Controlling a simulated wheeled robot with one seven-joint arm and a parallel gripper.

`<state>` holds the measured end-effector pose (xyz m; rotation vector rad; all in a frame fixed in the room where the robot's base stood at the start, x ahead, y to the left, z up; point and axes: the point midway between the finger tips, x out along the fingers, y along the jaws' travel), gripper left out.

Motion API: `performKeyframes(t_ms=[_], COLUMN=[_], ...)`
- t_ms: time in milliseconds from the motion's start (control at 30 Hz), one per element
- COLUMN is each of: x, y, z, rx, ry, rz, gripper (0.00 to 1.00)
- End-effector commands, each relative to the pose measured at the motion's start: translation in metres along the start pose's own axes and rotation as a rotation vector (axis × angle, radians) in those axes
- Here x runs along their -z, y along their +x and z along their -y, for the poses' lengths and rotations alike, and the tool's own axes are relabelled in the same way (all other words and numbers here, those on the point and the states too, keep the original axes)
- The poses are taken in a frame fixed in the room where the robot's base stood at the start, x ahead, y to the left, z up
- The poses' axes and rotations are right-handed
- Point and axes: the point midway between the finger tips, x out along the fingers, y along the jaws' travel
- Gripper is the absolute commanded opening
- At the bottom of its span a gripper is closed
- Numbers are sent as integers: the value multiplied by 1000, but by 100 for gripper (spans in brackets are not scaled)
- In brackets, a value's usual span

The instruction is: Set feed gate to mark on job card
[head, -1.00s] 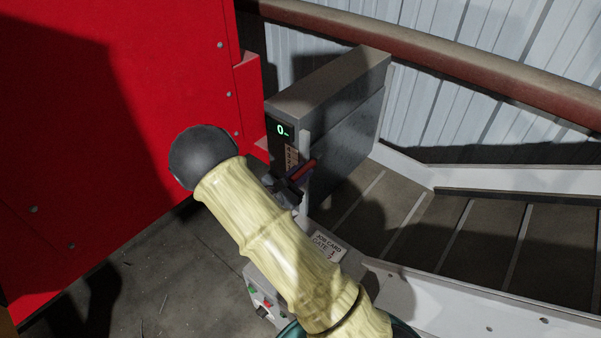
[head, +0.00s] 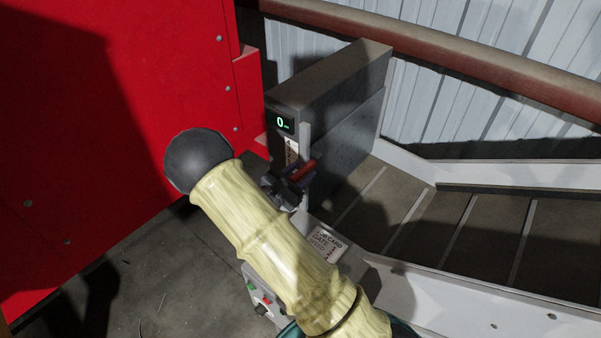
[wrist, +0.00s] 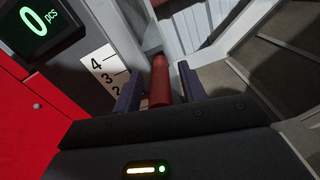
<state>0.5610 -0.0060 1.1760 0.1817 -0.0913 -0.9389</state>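The feed gate's red handle (wrist: 160,82) stands between the two dark fingers of my gripper (wrist: 160,90) in the wrist view. The gripper is open, with a narrow gap on each side of the handle. In the head view the handle (head: 304,170) is at the front of the grey gate housing (head: 345,110), with my gripper at it. A white scale (wrist: 103,68) beside the handle shows 4, 3 and 2; its lower part is hidden. I cannot tell which mark the gate is at. The job card (head: 326,243) lies below; its gate number is not legible.
A green display (head: 281,123) on the housing reads 0. A red panel (head: 110,100) stands at left. The slatted conveyor (head: 400,215) runs off to the right behind a pale rail (head: 440,300). A small control box (head: 262,300) is below my arm.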

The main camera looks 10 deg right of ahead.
Motion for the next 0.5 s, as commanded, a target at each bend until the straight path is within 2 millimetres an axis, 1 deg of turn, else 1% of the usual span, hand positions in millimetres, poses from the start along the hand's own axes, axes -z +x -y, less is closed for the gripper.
performKeyframes(t_ms=[167, 267, 367, 500], x=[0, 2, 3, 4], y=[-2, -10, -24, -52], z=[0, -1, 0, -1], rx=[-1, -2, -3, -5], ry=[1, 2, 1, 3], rz=[0, 0, -1, -1], gripper=[41, 41, 41, 41])
